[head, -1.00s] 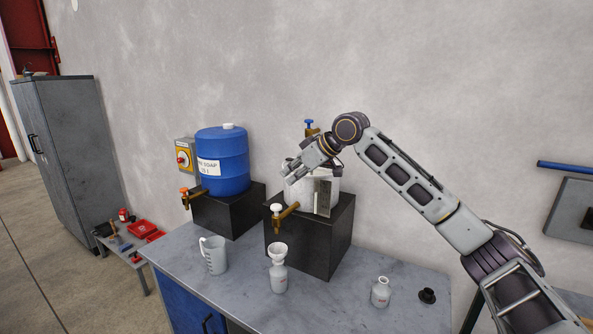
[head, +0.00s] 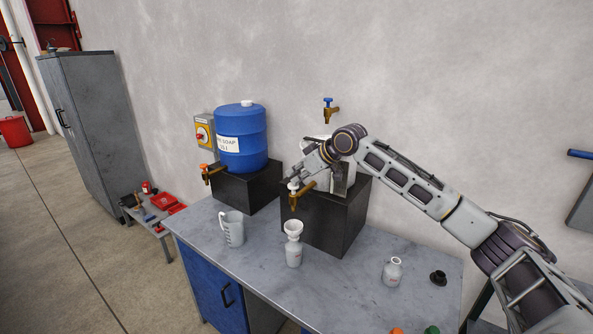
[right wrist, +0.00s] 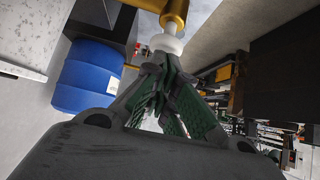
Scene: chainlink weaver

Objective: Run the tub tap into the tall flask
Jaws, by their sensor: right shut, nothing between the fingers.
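The white tub (head: 318,178) stands on a black block, mostly behind my right arm. Its brass tap (head: 301,191) has a white handle, which also shows in the right wrist view (right wrist: 166,42). My right gripper (head: 298,179) is shut and empty, its fingertips right at the handle. In the right wrist view the closed fingers (right wrist: 157,62) meet just below the handle; whether they touch it is unclear. The tall flask (head: 293,256), with a white funnel (head: 293,228) in its neck, stands upright on the bench below the tap. No water stream shows. My left gripper is out of view.
A measuring jug (head: 233,230), a short flask (head: 392,271) and a dark stopper (head: 438,277) stand on the bench (head: 340,290). A blue-handled wall tap (head: 329,108) is above the tub.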

